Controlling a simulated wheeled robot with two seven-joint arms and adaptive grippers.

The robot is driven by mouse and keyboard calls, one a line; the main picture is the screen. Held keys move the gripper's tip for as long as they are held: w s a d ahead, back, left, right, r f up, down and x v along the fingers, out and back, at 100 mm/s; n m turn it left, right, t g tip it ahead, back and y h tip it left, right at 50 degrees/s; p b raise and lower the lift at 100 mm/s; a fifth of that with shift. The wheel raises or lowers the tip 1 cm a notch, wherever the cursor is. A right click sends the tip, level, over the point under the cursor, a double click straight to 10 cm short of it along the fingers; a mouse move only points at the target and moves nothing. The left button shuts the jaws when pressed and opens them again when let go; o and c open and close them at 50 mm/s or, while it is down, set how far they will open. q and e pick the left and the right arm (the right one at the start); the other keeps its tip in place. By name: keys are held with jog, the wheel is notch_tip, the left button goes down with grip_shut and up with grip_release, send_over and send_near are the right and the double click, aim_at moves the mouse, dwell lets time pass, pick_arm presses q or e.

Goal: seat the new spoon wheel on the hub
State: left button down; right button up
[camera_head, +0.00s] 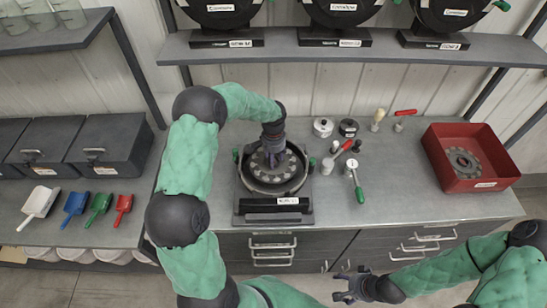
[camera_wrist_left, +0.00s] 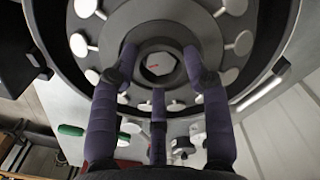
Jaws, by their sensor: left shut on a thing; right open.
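A dark grey spoon wheel (camera_head: 291,165) with pale spoons around its rim lies level within the round housing of the seed meter (camera_head: 273,207) on the bench. My left gripper (camera_head: 272,158) points down over its middle and is shut on the wheel's raised collar. In the left wrist view the wheel (camera_wrist_left: 98,76) shows close up, with the fingers around its centre. A pale hex-headed hub end (camera_wrist_left: 159,64) shows inside the collar. Whether the wheel rests fully down on the hub cannot be told. My right gripper (camera_head: 352,286) is open and empty, in front of the bench.
A red bin (camera_head: 490,184) at the right holds another grey wheel (camera_head: 463,161). A green-handled tool (camera_head: 358,186), a red-handled tool (camera_head: 340,152) and small round parts stand right of the meter. Coloured scoops (camera_head: 75,203) lie left. A shelf (camera_head: 380,50) runs behind.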

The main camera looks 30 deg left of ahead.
pick_arm(q)
jog(key=shift+f+b, duration=1.4)
jog(key=shift+b, duration=0.05)
dwell(2.5)
jog(key=c, duration=0.5)
grip_release()
jog(key=c, duration=0.3)
jog(key=shift+c, duration=0.4)
jog(key=shift+c, duration=1)
jog(key=shift+o, duration=1.2)
jog(key=shift+r+p, duration=2.65)
jog(key=shift+r, duration=2.1)
